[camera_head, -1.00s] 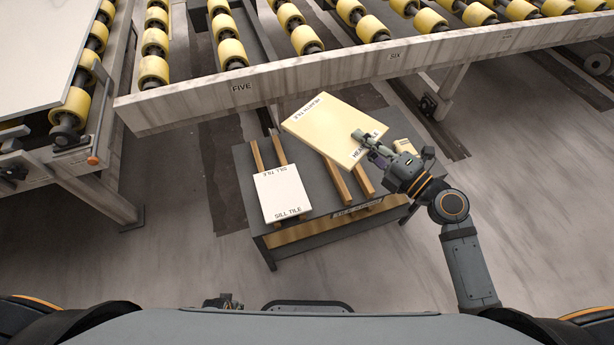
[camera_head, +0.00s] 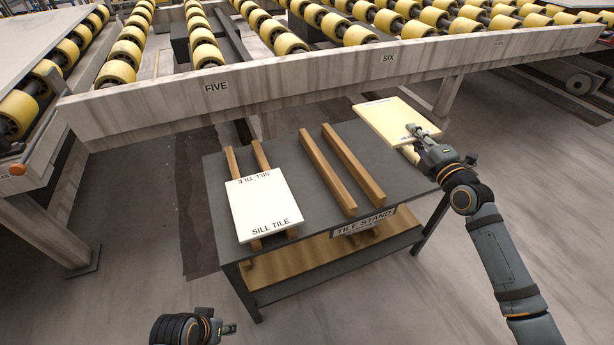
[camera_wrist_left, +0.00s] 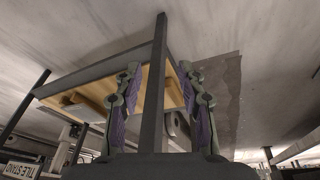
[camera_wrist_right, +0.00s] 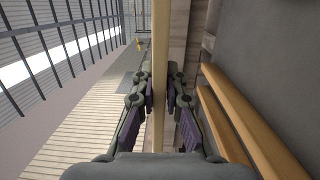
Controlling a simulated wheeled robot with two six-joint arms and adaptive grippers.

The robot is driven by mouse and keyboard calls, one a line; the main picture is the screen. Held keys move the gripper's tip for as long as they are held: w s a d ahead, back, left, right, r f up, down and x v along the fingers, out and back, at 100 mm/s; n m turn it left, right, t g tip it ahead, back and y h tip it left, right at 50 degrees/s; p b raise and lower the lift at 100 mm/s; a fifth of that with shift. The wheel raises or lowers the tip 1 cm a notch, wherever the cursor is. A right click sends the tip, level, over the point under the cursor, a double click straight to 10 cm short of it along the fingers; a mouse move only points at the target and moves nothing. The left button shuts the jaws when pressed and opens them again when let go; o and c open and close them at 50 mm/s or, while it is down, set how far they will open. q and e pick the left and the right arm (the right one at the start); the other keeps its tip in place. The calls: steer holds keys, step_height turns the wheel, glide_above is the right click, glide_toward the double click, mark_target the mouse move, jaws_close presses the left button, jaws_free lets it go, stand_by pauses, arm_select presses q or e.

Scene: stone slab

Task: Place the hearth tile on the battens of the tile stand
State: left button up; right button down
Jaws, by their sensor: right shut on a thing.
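The hearth tile (camera_head: 385,117) is a pale yellow slab held off the tile stand's far right corner in the head view. My right gripper (camera_head: 418,135) is shut on its near right part. In the right wrist view the tile (camera_wrist_right: 160,75) shows edge-on between the fingers (camera_wrist_right: 160,95). The tile stand (camera_head: 290,160) is a dark grey table with two pairs of wooden battens. The right pair (camera_head: 327,172) is bare. A white sill tile (camera_head: 265,205) lies on the left pair. My left gripper (camera_head: 228,328) is low at the front; its fingers (camera_wrist_left: 160,100) are apart and empty.
A roller conveyor frame (camera_head: 300,92) marked FIVE and SIX runs behind the stand. A small tan piece (camera_head: 410,155) shows beside the right gripper, partly hidden. The stand has a wooden lower shelf (camera_head: 300,257). The floor in front is clear.

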steer(key=s+a+f, duration=0.1)
steer(key=a+f, duration=0.2)
steer(key=a, duration=0.1)
steer(key=s+a+f+b, duration=0.1)
steer(key=s+a+f, duration=0.1)
steer(key=a+f, duration=0.1)
steer(key=s+a+f, duration=0.2)
steer(key=a+f, duration=0.1)
steer(key=a, duration=0.2)
steer(key=shift+s+a+f, duration=0.1)
steer(key=shift+a, duration=0.15)
steer(key=f, duration=0.1)
steer(key=f+b, duration=0.2)
steer(key=shift+s+a+f, duration=0.15)
steer(key=shift+a+f, duration=0.05)
steer(key=shift+a, duration=0.05)
steer(key=shift+f, duration=0.2)
arm_select(q)
steer(key=f, duration=0.1)
steer(key=f+t, duration=0.1)
steer(key=d+f+t, duration=0.1)
steer(key=shift+w+f+h, duration=0.1)
steer(key=shift+w+h, duration=0.2)
steer(key=shift+w, duration=0.1)
arm_select(e)
steer(key=shift+r, duration=0.1)
